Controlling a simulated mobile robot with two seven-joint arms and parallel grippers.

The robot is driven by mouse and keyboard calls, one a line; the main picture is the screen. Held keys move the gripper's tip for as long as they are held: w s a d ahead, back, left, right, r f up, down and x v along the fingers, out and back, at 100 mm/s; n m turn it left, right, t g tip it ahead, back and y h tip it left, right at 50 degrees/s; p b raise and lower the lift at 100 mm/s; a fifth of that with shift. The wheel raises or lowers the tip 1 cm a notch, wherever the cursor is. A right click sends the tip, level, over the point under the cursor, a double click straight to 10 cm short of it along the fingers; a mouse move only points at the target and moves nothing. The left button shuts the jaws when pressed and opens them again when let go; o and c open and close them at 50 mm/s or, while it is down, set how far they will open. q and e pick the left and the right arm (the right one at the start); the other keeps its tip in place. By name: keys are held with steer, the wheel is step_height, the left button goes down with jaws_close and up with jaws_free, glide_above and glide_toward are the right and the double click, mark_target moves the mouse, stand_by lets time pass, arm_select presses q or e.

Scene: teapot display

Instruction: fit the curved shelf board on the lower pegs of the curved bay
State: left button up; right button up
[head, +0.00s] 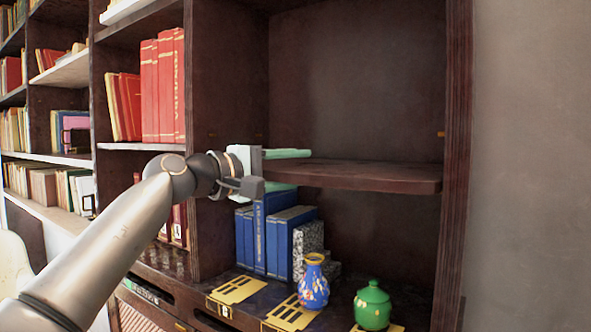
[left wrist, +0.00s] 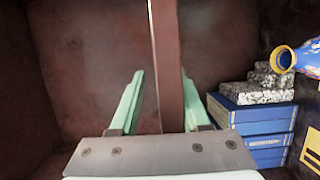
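The curved shelf board (head: 375,175) is dark brown and lies about level across the tall curved bay (head: 350,80), its rounded front corner at the right. In the left wrist view the board (left wrist: 167,60) shows edge-on as an upright strip. My left gripper (head: 285,170) is at the board's left end, one pale green finger above it and one below. In the left wrist view the fingers (left wrist: 160,88) straddle the board; a gap shows on the left side, while the right finger is close to it. The lower pegs are hidden, so I cannot tell whether the board rests on them.
Blue books (head: 285,235) and a speckled grey block (head: 308,240) stand below the board. A blue patterned vase (head: 313,285) and a green lidded pot (head: 372,307) stand at the front. Small brass pegs (head: 440,134) show higher up. The space above the board is clear.

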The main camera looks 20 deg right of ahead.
mark_target(267, 175)
arm_select(q)
steer(key=shift+o, duration=0.9)
steer(key=shift+f, duration=0.25)
steer(key=shift+a+b, duration=0.35)
steer(key=shift+b, duration=0.15)
steer(key=b+v, duration=0.4)
steer(key=v, duration=0.1)
steer(key=shift+a+f, duration=0.1)
steer(key=v, duration=0.2)
steer(key=b+v, duration=0.2)
steer(key=v, duration=0.1)
steer(key=shift+s+a+r, duration=0.2)
steer(key=shift+a+r, duration=0.1)
steer(key=shift+s+a+r, duration=0.1)
steer(key=shift+s+a, duration=0.1)
steer(key=shift+a, duration=0.3)
